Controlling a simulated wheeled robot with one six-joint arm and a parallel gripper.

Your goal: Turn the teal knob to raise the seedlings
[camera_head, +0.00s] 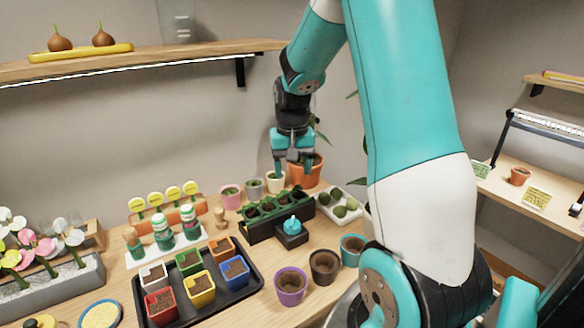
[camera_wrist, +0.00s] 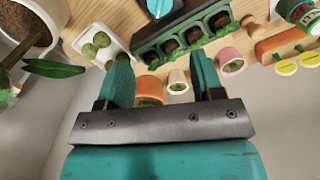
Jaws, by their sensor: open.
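The teal knob (camera_head: 292,224) sits on a small black block at the front right of the seedling tray, on the wooden table. It also shows in the wrist view (camera_wrist: 160,8), cut off by the top edge. The black and green seedling tray (camera_head: 262,222) holds several dark cells; it also shows in the wrist view (camera_wrist: 182,42). Small green seedlings stand along it. My gripper (camera_head: 293,168) is open and empty, above and behind the tray, apart from the knob. In the wrist view its two teal fingers (camera_wrist: 162,80) are spread with nothing between them held.
A white tray of green balls (camera_head: 343,203) lies right of the seedling tray. Terracotta (camera_head: 306,172), purple (camera_head: 291,284) and dark (camera_head: 324,266) pots stand around. A black tray of coloured pots (camera_head: 247,285) lies front left. A shelf (camera_head: 130,62) spans the wall.

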